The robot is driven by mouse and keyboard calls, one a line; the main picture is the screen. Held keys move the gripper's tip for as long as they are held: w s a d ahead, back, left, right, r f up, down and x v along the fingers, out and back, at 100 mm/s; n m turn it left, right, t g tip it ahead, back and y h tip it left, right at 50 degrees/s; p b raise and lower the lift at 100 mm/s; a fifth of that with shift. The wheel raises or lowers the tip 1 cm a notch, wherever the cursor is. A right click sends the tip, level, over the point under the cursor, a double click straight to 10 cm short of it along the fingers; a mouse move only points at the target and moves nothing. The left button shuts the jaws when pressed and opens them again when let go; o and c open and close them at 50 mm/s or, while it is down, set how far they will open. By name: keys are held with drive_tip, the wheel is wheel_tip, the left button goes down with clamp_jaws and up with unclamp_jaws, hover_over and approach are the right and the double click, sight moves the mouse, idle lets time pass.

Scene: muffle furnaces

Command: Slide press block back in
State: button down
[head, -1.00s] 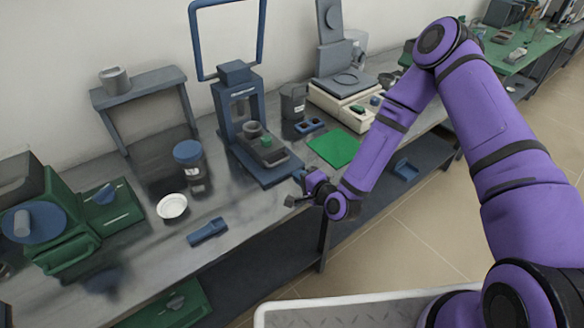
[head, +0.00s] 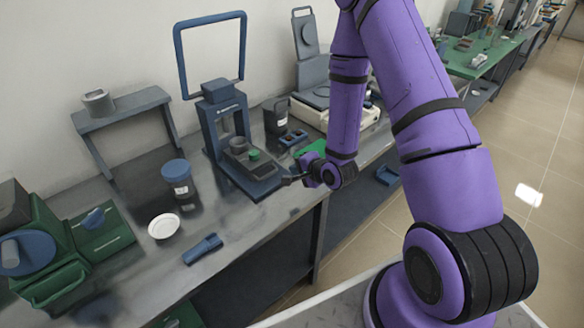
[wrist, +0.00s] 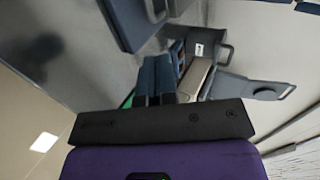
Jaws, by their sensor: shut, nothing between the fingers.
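The blue press (head: 213,115) stands on the bench with its tall frame raised at the back. On its base (head: 262,188), a dark block (head: 243,164) sits toward the front, out from between the posts. A green knob (head: 254,154) is at the block's right side and a grey cup (head: 238,143) is behind it. My gripper (head: 287,181) is shut and empty, beside the base's front right corner; I cannot tell whether it touches. In the wrist view, my fingers (wrist: 155,80) are together, and a blue plate edge, likely the press base (wrist: 128,22), shows at the top.
A blue-lidded jar (head: 177,180), a white dish (head: 163,226) and a blue tool (head: 203,249) lie left of the press. A dark container (head: 275,115) and a balance (head: 313,112) stand right of it. The bench's front edge runs below my gripper.

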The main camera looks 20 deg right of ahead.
sight(261, 152)
drive_tip(key=x, duration=0.6)
drive_tip(key=shift+w+f, duration=0.15)
drive_tip(key=shift+w, duration=0.1)
drive_tip(key=w, duration=0.1)
drive_tip(key=w+a, duration=0.1)
drive_tip(key=w, duration=0.1)
drive_tip(key=shift+w+f, duration=0.1)
drive_tip(key=shift+w+a, duration=0.15)
drive_tip(key=shift+w, duration=0.35)
drive_tip(key=w, duration=0.2)
drive_tip(key=w+a, duration=0.1)
drive_tip(key=w, duration=0.2)
drive_tip(key=w+a, duration=0.1)
drive_tip(key=w, duration=0.1)
drive_tip(key=shift+w+a, duration=0.15)
drive_tip(key=shift+w, duration=0.1)
drive_tip(key=shift+w+a, duration=0.1)
drive_tip(key=shift+w, duration=0.05)
